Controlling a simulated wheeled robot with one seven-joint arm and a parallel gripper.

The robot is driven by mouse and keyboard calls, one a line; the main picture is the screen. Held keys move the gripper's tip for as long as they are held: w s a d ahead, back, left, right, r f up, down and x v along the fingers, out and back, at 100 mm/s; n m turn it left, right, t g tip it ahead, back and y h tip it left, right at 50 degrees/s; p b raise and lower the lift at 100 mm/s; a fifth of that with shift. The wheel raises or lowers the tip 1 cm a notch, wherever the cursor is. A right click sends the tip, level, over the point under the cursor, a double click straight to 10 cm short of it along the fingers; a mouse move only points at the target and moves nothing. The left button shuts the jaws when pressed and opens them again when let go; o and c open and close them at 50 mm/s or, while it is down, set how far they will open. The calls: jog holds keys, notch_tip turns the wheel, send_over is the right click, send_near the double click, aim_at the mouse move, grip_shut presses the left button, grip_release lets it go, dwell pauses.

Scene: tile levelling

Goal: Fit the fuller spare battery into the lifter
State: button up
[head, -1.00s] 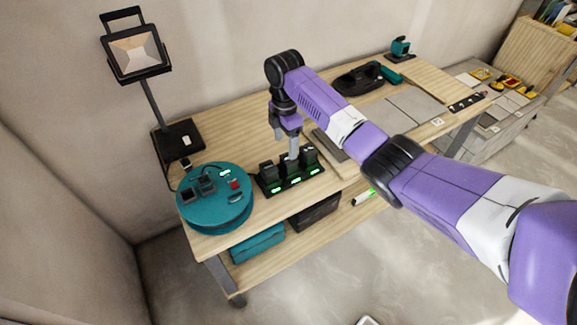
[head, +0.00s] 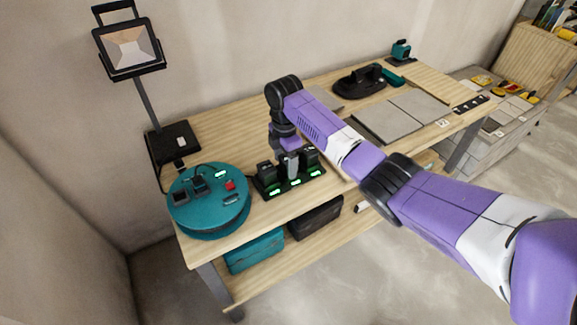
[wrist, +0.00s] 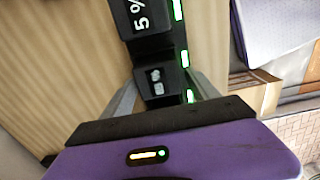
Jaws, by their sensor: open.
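A black charger (head: 288,188) with several green lights stands near the table's front edge. Dark batteries stand in it, one at the left (head: 266,172) and one at the right (head: 310,156). My gripper (head: 291,168) points down at the middle of the charger. In the wrist view my open fingers (wrist: 162,98) straddle a black block (wrist: 155,80) with two small contacts or marks. Beyond it a black battery (wrist: 145,18) shows "5 %", cut off by the frame edge. A black device with a teal part, possibly the lifter (head: 362,82), lies at the back right.
A teal round unit (head: 205,205) stands left of the charger and a work lamp (head: 172,143) behind it. Grey tiles (head: 385,122) lie to the right. A teal case (head: 255,250) and a black case (head: 315,217) are on the lower shelf.

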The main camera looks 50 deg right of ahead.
aim_at(285, 159)
jog(key=c, duration=1.4)
jog(key=shift+o, duration=0.2)
jog(key=shift+r+p, duration=2.75)
jog(key=shift+r, duration=0.35)
jog(key=shift+f, duration=0.1)
